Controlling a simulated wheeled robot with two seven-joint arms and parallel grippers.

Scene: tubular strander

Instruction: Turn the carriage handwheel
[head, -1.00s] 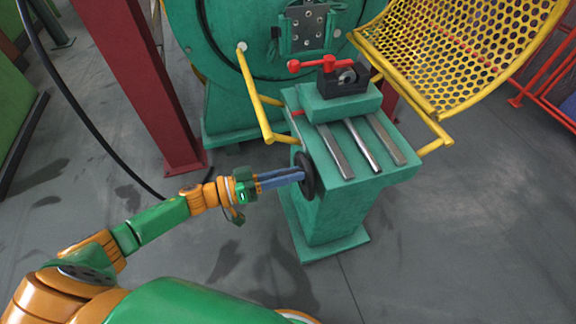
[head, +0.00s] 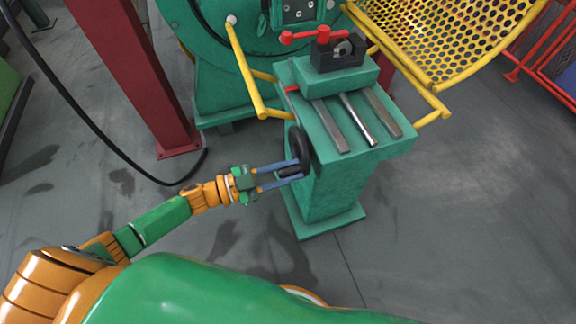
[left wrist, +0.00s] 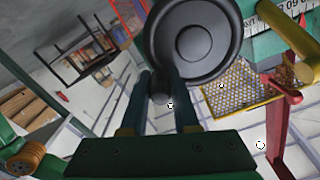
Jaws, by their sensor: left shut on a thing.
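The black carriage handwheel (head: 299,148) stands on the left side of the green pedestal carriage (head: 335,178). In the left wrist view the wheel (left wrist: 193,38) shows face-on as a dark disc with a raised hub. My left gripper (head: 289,174) has one blue finger above and one below the wheel's dark crank handle (head: 288,172), and it is shut on that handle. In the left wrist view the handle (left wrist: 160,96) sits between the two fingers, near the wheel's rim. My right gripper is not in view.
A red-handled clamp (head: 338,52) sits on top of the carriage above metal rails (head: 357,120). A yellow bar (head: 247,72) and a yellow mesh guard (head: 445,35) stand close by. A dark red post (head: 135,75) and a black cable (head: 75,105) are at left.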

